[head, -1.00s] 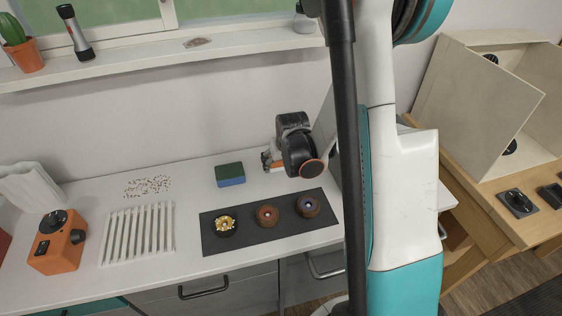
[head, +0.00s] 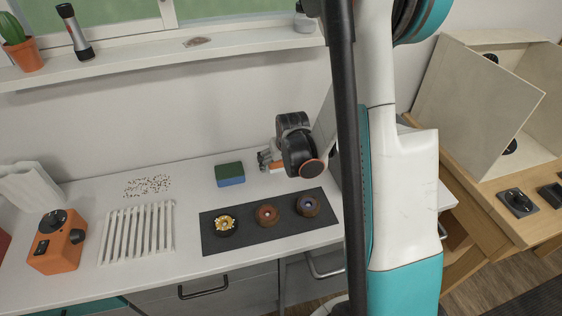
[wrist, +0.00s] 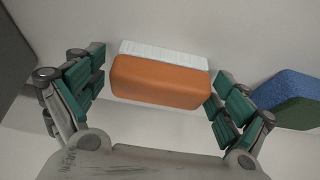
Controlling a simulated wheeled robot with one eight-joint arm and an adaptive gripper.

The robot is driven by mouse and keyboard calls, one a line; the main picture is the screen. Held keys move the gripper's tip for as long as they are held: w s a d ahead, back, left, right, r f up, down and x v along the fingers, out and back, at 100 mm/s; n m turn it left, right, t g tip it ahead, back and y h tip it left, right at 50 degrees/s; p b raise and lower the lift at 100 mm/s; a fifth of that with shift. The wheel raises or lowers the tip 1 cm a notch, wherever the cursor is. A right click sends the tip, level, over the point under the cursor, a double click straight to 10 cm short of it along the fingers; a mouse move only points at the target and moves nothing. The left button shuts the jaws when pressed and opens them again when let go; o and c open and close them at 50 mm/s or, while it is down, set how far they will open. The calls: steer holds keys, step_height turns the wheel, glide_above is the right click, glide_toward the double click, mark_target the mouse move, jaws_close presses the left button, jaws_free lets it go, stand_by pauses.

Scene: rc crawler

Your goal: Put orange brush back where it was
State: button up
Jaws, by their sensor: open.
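The orange brush (wrist: 160,82) lies on the white counter, orange body toward my gripper, with a white ridged strip, likely its bristles, along its far side in the wrist view. My gripper (wrist: 158,95) is open, one finger on each side of the brush. The right finger is very close to the brush's right end; I cannot tell if it touches. A gap shows at the left end.
A green and blue sponge (head: 229,174) lies left of my gripper; it also shows in the wrist view (wrist: 285,100). A dark mat (head: 260,239) with three round items is in front. A white slatted rack (head: 137,233), scattered specks and an orange grinder-like box (head: 57,243) are further left.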

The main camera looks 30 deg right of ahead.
steer(key=p+v, duration=0.4)
steer(key=v, duration=0.8)
steer(key=shift+r, duration=0.35)
